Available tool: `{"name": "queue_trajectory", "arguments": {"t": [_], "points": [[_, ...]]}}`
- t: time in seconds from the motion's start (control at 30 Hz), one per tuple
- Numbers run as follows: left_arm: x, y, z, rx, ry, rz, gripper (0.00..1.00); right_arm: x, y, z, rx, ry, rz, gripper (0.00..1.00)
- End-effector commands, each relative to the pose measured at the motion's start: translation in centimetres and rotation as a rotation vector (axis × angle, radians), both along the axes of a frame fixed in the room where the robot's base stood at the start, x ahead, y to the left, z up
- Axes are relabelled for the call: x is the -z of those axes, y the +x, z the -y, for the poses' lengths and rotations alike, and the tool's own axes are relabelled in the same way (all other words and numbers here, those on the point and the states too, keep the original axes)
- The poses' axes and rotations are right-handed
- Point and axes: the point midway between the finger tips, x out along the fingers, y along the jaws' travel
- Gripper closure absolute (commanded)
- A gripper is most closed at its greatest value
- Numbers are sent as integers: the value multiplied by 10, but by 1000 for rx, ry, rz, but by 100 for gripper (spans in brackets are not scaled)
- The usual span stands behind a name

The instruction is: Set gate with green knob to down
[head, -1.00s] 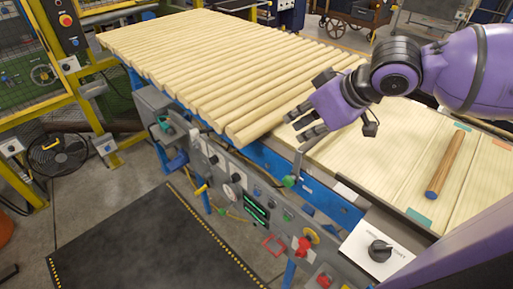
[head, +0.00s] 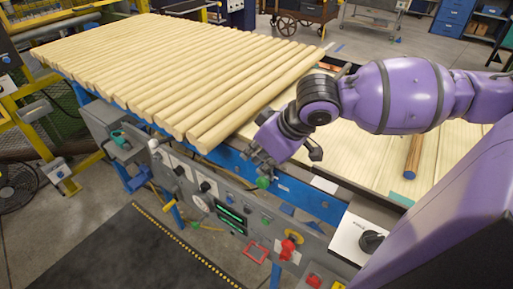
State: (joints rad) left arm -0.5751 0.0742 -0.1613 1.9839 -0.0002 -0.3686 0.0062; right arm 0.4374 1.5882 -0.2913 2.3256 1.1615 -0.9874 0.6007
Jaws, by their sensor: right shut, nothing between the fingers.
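The green knob (head: 263,182) sits on the front edge of the machine, below the blue rail and above the grey control panel. My right arm reaches in from the right. My right gripper (head: 262,162) is shut and empty, with its fingers pointing down just above the green knob. I cannot tell whether a fingertip touches the knob. The gripper hides the gate's lever above the knob. My left gripper is not in view.
Turned wood rods (head: 185,75) lie in a row on the table, close left of my gripper. A single brown rod (head: 413,157) lies at the right.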

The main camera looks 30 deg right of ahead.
Motion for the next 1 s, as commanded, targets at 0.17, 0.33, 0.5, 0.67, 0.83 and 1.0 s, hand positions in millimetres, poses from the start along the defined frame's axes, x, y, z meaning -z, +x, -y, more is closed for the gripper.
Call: {"name": "queue_trajectory", "arguments": {"t": [0.17, 0.33, 0.5, 0.67, 0.83, 1.0], "points": [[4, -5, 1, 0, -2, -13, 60, 8, -3, 1, 0, 0, -2, 100], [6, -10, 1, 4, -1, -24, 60, 9, -3, 1, -1, 0, -1, 100], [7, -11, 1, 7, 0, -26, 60, 11, -3, 1, 0, 0, -2, 100], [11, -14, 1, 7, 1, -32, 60, 32, -3, 0, 0, 4, -6, 100], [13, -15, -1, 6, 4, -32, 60, 47, -3, 0, -1, 2, -4, 100], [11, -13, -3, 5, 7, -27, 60, 47, -3, 1, 0, -1, -4, 100]]}}
